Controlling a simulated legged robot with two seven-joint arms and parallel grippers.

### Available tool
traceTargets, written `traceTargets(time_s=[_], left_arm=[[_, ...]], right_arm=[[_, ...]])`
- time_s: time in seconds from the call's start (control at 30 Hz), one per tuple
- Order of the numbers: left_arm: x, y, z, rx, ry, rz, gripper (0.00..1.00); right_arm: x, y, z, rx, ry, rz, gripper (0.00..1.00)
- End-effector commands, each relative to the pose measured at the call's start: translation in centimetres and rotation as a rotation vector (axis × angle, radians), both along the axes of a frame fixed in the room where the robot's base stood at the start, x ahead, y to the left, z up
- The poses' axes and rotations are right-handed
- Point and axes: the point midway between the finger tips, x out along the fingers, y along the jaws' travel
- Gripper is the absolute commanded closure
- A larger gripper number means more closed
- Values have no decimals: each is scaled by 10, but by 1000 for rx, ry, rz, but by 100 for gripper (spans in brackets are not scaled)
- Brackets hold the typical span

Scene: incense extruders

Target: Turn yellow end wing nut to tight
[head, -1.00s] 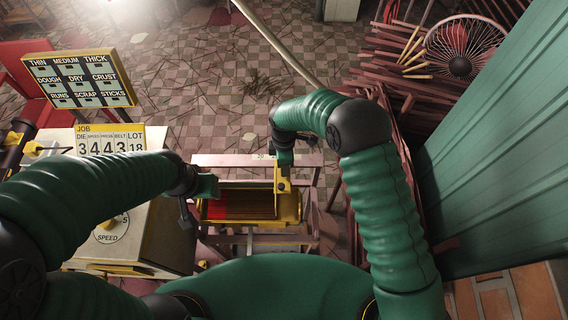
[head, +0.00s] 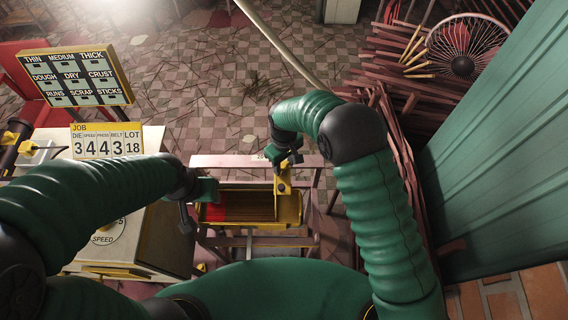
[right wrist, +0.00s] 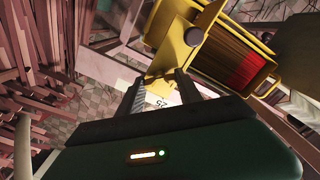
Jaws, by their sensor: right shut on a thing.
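The yellow end wing nut (right wrist: 160,66) shows in the right wrist view between the two dark fingers of my right gripper (right wrist: 161,88), which is shut on it. In the head view my right gripper (head: 284,166) is tilted over the yellow upright at the far edge of a yellow-framed tray (head: 291,222). The wing nut is mostly covered by the gripper there. The tray holds brown sticks or slats and a red part at its left end. My left gripper (head: 192,208) is at the tray's left end; its fingers are too unclear to read.
A cream machine with a speed dial (head: 104,234) and a yellow job board (head: 107,142) stands at the left. A sign board (head: 78,76) is behind it. A green corrugated panel (head: 500,165), stacked wood and a fan (head: 462,62) are at the right. Tiled floor lies beyond.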

Motion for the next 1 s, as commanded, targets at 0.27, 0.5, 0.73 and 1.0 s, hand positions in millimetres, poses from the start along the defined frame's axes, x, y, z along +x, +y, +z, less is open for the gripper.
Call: traceTargets(time_s=[0.27,0.5,0.73,1.0], left_arm=[[0,0,-2,0,0,0,53],[0,0,-3,0,0,0,53],[0,0,-3,0,0,0,53],[0,0,-3,0,0,0,53]], right_arm=[[5,1,3,5,-13,-249,99],[5,1,3,6,-13,-418,99],[5,1,4,7,-14,-515,99],[6,1,4,7,-15,-553,99]])
